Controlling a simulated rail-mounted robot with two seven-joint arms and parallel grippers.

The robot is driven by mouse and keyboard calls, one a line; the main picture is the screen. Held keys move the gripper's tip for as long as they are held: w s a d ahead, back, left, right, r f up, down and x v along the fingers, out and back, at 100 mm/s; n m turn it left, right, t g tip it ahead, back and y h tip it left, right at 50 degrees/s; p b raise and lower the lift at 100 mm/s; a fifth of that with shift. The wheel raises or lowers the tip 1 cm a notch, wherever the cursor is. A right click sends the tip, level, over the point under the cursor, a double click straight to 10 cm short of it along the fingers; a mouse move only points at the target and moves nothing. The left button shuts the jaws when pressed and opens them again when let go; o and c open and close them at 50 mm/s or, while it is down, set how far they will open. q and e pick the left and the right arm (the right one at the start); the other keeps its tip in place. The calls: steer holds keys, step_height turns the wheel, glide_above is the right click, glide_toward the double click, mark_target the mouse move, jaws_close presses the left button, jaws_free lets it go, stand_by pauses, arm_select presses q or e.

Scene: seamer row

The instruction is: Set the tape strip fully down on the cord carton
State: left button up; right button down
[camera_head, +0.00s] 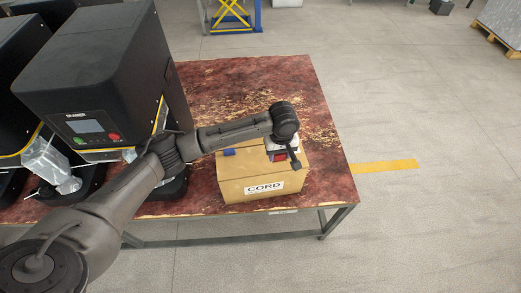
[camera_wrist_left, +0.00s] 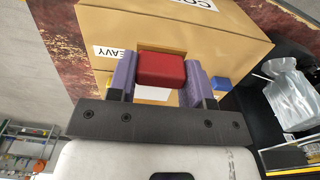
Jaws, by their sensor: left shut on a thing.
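The cord carton (camera_head: 262,178) is a closed tan box on the table, with a white CORD label on its front; it also fills the upper wrist view (camera_wrist_left: 200,35). My left gripper (camera_head: 282,154) is over the carton's right part, pointing down. In the wrist view its purple fingers (camera_wrist_left: 161,75) are shut on a small red block (camera_wrist_left: 162,69). A pale strip (camera_wrist_left: 153,93) shows just below the block; I cannot tell whether it is the tape strip or touches the carton. My right gripper is not in view.
A small blue block (camera_head: 229,152) is at the carton's top left edge. Black seamer machines (camera_head: 95,75) stand on the left of the worn red table (camera_head: 260,75). The table behind the carton is clear. A yellow floor stripe (camera_head: 385,166) lies to the right.

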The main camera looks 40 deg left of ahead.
arm_select(q)
glide_above(261, 159)
step_height(261, 159, down, 5)
steer(key=shift+d+r, duration=0.1)
steer(key=shift+r, duration=0.1)
steer(key=shift+f, duration=2)
steer(key=shift+f, duration=0.15)
steer(key=o, duration=0.9)
